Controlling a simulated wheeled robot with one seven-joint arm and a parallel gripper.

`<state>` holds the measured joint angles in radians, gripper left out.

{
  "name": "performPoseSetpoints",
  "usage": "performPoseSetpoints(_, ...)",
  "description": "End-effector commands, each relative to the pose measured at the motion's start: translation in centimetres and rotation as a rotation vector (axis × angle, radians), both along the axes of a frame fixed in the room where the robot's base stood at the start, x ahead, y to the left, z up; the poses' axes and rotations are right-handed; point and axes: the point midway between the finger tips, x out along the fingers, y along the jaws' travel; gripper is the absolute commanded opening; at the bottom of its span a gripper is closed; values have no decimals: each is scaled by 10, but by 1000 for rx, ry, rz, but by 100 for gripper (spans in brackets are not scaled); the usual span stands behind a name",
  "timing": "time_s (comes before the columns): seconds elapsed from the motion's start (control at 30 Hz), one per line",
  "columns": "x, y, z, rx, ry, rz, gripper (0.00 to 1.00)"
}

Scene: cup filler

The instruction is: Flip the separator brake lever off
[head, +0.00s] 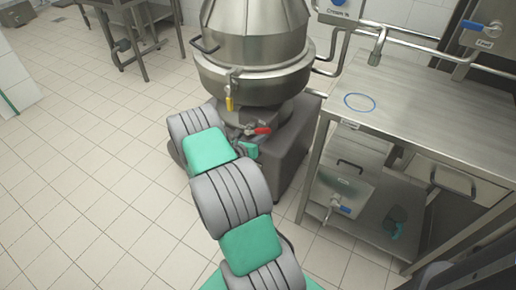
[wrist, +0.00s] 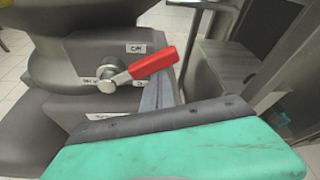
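The separator (head: 252,60) is a large steel bowl on a dark grey base. Its brake lever (head: 262,131) has a red handle on a metal pivot. In the wrist view the red lever (wrist: 152,62) points right and slightly up from its pivot. An "OFF" label (wrist: 137,47) sits above the pivot; another label at the pivot's left is partly unreadable. My gripper (wrist: 160,93) shows as grey finger parts just below and right of the red handle, beyond its teal housing. I cannot tell whether it touches the lever or how wide it is. My arm mostly hides it in the head view.
A steel table (head: 430,105) with a blue ring mark (head: 359,102) stands at the right, with a steel box (head: 345,180) under it. A yellow-tipped handle (head: 229,103) hangs on the separator's front above the lever. The tiled floor (head: 90,170) at left is clear.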

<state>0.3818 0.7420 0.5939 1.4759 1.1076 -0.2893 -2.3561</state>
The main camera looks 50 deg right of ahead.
Motion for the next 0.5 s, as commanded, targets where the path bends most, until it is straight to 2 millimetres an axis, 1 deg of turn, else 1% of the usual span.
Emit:
performPoseSetpoints(0.07, -3, -2, -12, -2, -2, -2, 0)
performPoseSetpoints(0.17, -10, -2, -35, 3, 4, 0, 0)
performPoseSetpoints(0.2, -10, 2, -34, 2, 3, 5, 0)
performPoseSetpoints(0.23, -9, 12, -25, 3, 2, 6, 0)
performPoseSetpoints(0.3, -8, 31, -20, 4, 4, 10, 0)
performPoseSetpoints(0.4, -8, 56, -14, 6, 5, 12, 0)
performPoseSetpoints(0.5, -8, 76, -9, 6, 6, 12, 0)
